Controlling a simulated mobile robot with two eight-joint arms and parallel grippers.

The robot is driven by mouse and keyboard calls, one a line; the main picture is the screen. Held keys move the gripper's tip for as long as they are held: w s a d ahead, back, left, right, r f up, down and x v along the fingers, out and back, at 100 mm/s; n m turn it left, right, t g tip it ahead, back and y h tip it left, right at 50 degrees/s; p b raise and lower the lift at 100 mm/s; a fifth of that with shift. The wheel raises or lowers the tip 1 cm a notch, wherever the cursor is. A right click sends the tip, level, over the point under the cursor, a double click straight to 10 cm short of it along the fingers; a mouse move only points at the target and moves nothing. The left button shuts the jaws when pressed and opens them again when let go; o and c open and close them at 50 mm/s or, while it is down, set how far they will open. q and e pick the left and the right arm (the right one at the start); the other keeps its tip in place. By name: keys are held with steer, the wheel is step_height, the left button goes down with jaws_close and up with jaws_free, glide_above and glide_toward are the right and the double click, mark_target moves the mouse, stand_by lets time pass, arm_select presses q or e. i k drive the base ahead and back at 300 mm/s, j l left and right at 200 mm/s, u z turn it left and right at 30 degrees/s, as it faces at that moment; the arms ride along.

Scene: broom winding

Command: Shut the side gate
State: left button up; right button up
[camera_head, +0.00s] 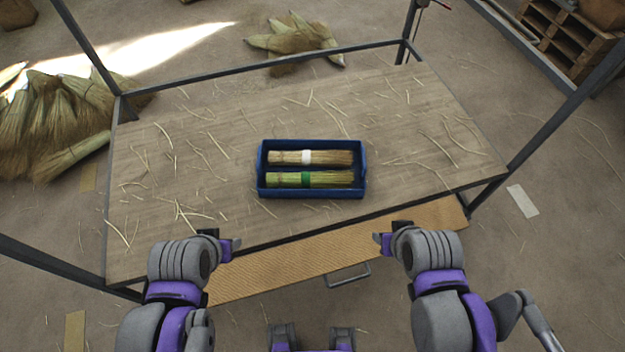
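I cannot tell for sure which part is the side gate. A tan ribbed panel with a metal handle (348,276) extends out below the front edge of the wooden worktable (200,140). Dark metal bars (575,100) slope along the table's right side. My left gripper (229,248) is by the table's front edge, left of the handle. My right gripper (381,241) is near the front edge, right of the handle. I see nothing held in either one, and their finger openings do not show clearly.
A blue tray (262,170) on the table holds two straw bundles, one with a white band (330,157), one with a green band (330,179). Loose straws litter the tabletop. Straw heaps (50,125) lie left, and a wooden rack (570,40) stands at the back right.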

mark_target(264, 271)
steer(key=k+l, duration=0.15)
steer(key=k, duration=0.25)
steer(key=k+l, duration=0.2)
steer(key=k, duration=0.2)
steer(key=j+z, duration=0.15)
steer(key=z, duration=0.2)
steer(key=k+j+z, duration=0.1)
steer(key=z, duration=0.2)
